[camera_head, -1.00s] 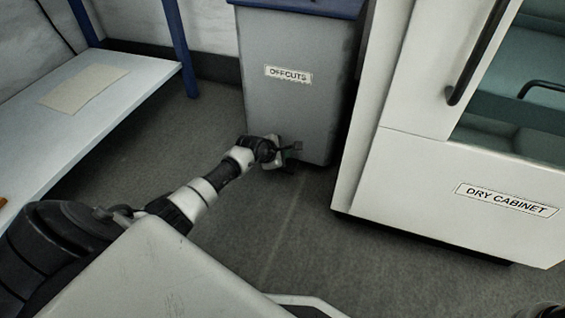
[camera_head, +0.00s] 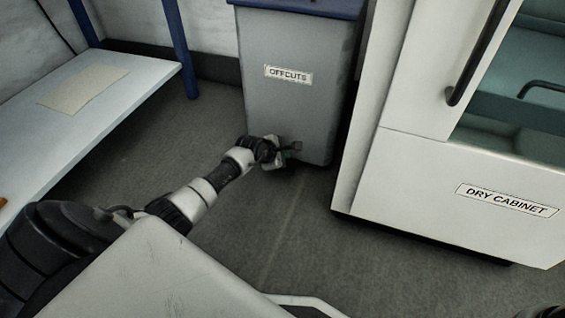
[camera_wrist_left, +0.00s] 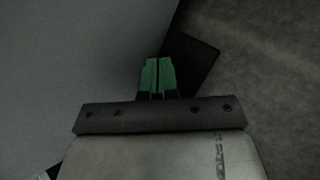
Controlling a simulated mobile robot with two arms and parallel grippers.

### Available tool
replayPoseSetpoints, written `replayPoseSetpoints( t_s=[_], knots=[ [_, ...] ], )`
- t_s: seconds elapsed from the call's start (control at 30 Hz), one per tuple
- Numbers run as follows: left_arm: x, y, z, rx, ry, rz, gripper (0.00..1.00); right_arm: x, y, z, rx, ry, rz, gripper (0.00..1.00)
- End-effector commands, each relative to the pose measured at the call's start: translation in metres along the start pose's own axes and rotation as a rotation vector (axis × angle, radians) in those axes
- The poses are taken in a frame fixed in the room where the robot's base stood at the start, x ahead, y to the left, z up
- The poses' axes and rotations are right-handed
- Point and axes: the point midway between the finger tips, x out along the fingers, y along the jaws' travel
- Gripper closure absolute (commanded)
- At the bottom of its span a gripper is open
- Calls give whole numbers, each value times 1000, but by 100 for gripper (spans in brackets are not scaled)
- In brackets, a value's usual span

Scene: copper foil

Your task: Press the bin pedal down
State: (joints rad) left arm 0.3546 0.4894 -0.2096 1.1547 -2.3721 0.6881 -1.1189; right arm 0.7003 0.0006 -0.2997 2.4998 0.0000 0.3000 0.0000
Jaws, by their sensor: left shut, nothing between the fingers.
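The grey bin (camera_head: 300,105) labelled OFFCUTS stands upright on the floor, with a blue lid (camera_head: 300,8). My left gripper (camera_head: 291,150) is low at the front of the bin, close to its base. In the left wrist view its green fingertips (camera_wrist_left: 158,72) are together with nothing between them. A dark flat piece (camera_wrist_left: 196,62), which looks like the pedal, lies just beyond and right of the fingertips. The fingers partly cover it, and I cannot tell whether they touch it. In the head view the gripper mostly hides the pedal area.
A white dry cabinet (camera_head: 440,190) stands close to the right of the bin. A white bench (camera_head: 100,115) with blue legs is on the left. Grey floor (camera_head: 265,235) is free in front of the bin.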

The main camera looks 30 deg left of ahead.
Motion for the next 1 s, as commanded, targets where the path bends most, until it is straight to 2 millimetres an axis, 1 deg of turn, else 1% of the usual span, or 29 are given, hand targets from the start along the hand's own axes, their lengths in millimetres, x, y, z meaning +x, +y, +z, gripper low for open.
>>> replayPoseSetpoints(
  t_s=[0.43, 0.73, 1.0],
  knots=[
    [0, 0, 0, 0, 0, 0, 100, 0, 0, 0, 0, 0, 0, 57],
    [6, -4, -5, 1, 2, -1, 100, -5, -1, -2, 0, 0, 0, 57],
    [6, -4, -4, 0, 0, 0, 100, -4, -1, -2, 1, 0, 0, 57]
  ],
)
